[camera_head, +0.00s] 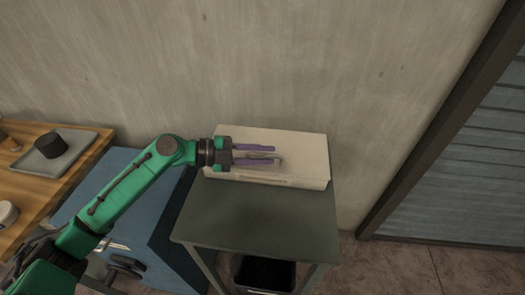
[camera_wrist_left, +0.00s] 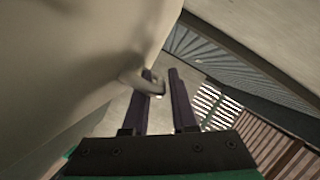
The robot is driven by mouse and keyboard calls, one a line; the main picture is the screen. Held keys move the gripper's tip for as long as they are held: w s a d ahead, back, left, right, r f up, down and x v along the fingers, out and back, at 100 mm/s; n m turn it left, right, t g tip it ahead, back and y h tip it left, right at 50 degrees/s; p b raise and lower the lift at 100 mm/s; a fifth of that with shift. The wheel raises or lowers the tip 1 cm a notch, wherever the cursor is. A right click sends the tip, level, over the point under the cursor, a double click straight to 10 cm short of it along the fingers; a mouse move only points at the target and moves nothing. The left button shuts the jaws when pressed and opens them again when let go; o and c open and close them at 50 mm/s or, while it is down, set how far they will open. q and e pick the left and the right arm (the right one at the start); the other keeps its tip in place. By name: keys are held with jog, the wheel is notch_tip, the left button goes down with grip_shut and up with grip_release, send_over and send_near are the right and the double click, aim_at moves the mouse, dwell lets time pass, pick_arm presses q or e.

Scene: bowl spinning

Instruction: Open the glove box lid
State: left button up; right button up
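The glove box (camera_head: 300,150) is a low cream-coloured box on a dark green table, against the wall. Its lid looks shut. A small pale handle (camera_head: 281,162) stands on its top; it also shows in the left wrist view (camera_wrist_left: 132,77) at the left finger. My left gripper (camera_head: 274,155) is over the box top, with its two purple fingers apart. In the left wrist view the gripper (camera_wrist_left: 162,80) has the handle's end reaching at or between the fingertips; contact is unclear. My right gripper is in neither view.
The dark green table (camera_head: 255,222) has bare room in front of the box. A blue cabinet (camera_head: 105,200) stands left of it, and a wooden table (camera_head: 85,163) with a grey tray (camera_head: 45,163) is further left. A black bin (camera_head: 264,274) is below.

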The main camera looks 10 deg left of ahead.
pick_arm(q)
jog(key=shift+c, duration=0.3)
grip_shut()
dwell(1.1)
